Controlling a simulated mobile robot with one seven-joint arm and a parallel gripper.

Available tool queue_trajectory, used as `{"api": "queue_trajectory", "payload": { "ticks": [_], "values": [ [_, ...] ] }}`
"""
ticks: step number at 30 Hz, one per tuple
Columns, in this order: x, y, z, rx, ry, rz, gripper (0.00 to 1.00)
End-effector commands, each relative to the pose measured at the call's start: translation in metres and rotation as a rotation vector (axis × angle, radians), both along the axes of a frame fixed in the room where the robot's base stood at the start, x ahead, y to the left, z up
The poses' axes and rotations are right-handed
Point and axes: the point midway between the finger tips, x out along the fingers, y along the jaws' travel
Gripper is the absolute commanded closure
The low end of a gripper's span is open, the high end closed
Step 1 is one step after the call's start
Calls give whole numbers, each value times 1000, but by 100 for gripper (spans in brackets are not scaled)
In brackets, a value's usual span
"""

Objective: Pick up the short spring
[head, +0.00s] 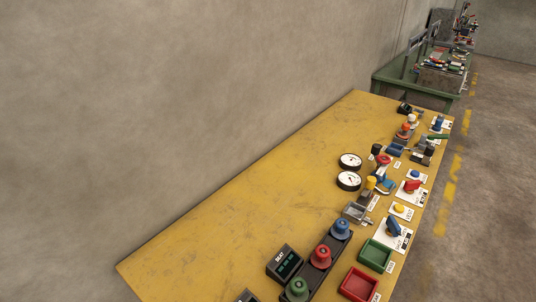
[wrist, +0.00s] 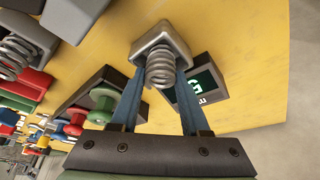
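In the wrist view a grey coil spring (wrist: 160,69) stands in a grey metal holder (wrist: 158,38). My gripper (wrist: 160,72) has one blue finger on each side of this spring, with the tips close to the holder. I cannot tell whether the fingers press on the coils or a thin gap is left. A second grey coil spring (wrist: 13,57) shows at the left edge, partly cut off. I cannot compare the two lengths surely. My gripper is not in the head view, and I cannot make out the springs there.
The yellow bench (head: 215,235) runs along a wall, its left part bare. A dark display box (head: 285,262), spools on a dark rail (head: 333,250), a green tray (head: 376,255) and a red tray (head: 359,283) stand at the near end. The display (wrist: 196,90) lies just right of the spring.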

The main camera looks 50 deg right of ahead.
Motion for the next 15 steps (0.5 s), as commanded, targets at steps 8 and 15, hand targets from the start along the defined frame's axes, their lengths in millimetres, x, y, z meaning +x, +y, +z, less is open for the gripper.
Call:
{"api": "queue_trajectory", "payload": {
  "ticks": [8,15],
  "values": [
    [0,0,0,0,0,0,100],
    [0,0,4,-1,-2,0,100]
  ]
}}
